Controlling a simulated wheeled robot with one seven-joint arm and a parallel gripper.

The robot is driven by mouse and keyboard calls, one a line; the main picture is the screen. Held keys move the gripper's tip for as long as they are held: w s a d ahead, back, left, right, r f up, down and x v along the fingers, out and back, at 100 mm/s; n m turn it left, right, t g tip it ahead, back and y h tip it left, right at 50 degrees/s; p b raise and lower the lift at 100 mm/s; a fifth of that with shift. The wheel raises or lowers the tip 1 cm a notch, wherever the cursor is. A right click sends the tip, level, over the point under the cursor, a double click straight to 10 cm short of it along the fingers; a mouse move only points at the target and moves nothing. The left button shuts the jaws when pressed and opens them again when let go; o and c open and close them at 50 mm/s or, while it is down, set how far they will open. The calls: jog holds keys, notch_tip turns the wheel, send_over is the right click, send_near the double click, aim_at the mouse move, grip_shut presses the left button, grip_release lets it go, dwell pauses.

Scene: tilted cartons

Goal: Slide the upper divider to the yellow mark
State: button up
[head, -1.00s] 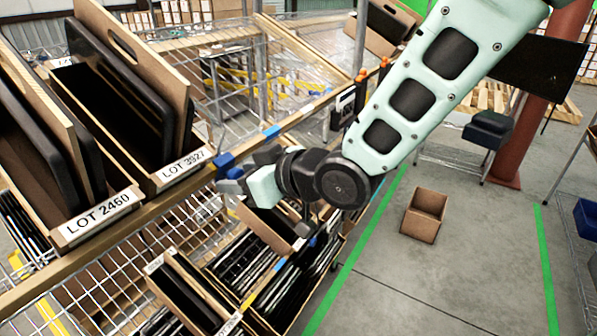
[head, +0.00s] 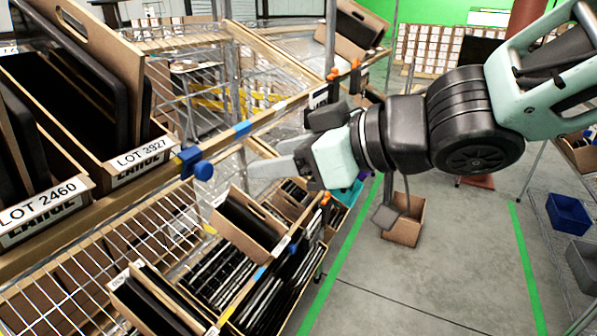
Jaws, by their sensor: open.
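A blue mark (head: 242,130) is on the rail farther right. I cannot make out a clear yellow mark on the upper rail.
Wire mesh (head: 105,240) lies below the rail. Lower cartons (head: 250,222) sit beneath my gripper. Orange clips (head: 335,74) are farther along. A floor carton (head: 405,225) stands right.

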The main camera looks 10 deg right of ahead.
jog(key=shift+b+v, duration=0.45)
jog(key=shift+v, duration=0.7)
jog(key=d+f+m+g+h+p, duration=0.1)
jog(key=d+f+m+h+p, duration=0.2)
jog(key=d+f+h, duration=0.3)
jog(key=s+f+g+h+p, duration=0.1)
jog(key=s+f+g+h, duration=0.1)
jog(key=s, duration=0.4)
jog(key=s+f+g+h+p, duration=0.1)
jog(key=s+f+g+h, duration=0.1)
jog(key=s+g, duration=0.3)
jog(key=shift+s+d+f, duration=0.45)
jog(key=shift+s+f, duration=0.35)
jog(key=shift+s, duration=0.25)
